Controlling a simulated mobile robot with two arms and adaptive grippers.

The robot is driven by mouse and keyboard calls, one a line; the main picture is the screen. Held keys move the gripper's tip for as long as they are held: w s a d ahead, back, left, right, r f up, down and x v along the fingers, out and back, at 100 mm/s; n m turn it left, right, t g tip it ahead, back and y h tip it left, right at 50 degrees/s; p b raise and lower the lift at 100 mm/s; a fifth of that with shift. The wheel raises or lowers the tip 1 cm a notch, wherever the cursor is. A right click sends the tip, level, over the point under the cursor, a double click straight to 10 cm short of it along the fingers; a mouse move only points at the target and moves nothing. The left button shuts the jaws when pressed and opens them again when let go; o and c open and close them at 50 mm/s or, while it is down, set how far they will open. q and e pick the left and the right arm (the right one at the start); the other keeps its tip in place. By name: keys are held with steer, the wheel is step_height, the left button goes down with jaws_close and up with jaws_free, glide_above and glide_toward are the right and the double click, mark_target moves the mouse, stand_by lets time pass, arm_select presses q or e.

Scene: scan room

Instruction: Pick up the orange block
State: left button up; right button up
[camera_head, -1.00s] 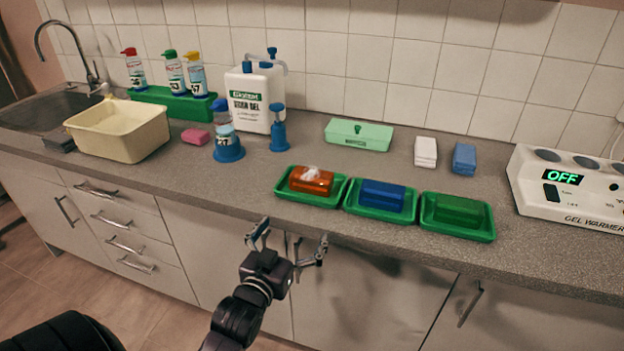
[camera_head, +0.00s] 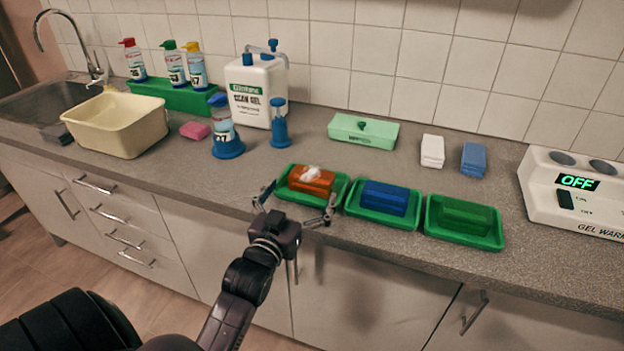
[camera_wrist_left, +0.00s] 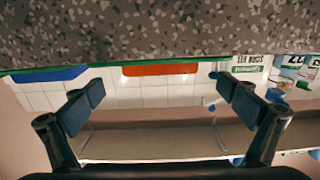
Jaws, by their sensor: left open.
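The orange block (camera_head: 312,183) lies in the leftmost green tray (camera_head: 284,188) near the counter's front edge, with a small white blob on top. My left gripper (camera_head: 296,204) is open and empty at the front edge of that tray, its two fingers spread to either side of the block's front. The fingers do not appear to touch the block. The upside-down left wrist view shows the block (camera_wrist_left: 160,69) as an orange strip between the open fingers (camera_wrist_left: 158,93), partly hidden by the counter. My right gripper is not in view.
Two more green trays stand to the right, with a blue block (camera_head: 384,196) and a green block (camera_head: 465,216). A gel warmer (camera_head: 575,190) stands far right.

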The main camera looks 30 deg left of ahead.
mark_target(308, 182)
arm_select(q)
steer(key=x, duration=0.4)
steer(key=shift+w+f, duration=0.1)
steer(key=shift+w, duration=0.05)
steer(key=shift+c, duration=0.3)
steer(key=c, duration=1.3)
steer(key=shift+c, duration=0.8)
steer(key=shift+p, duration=0.3)
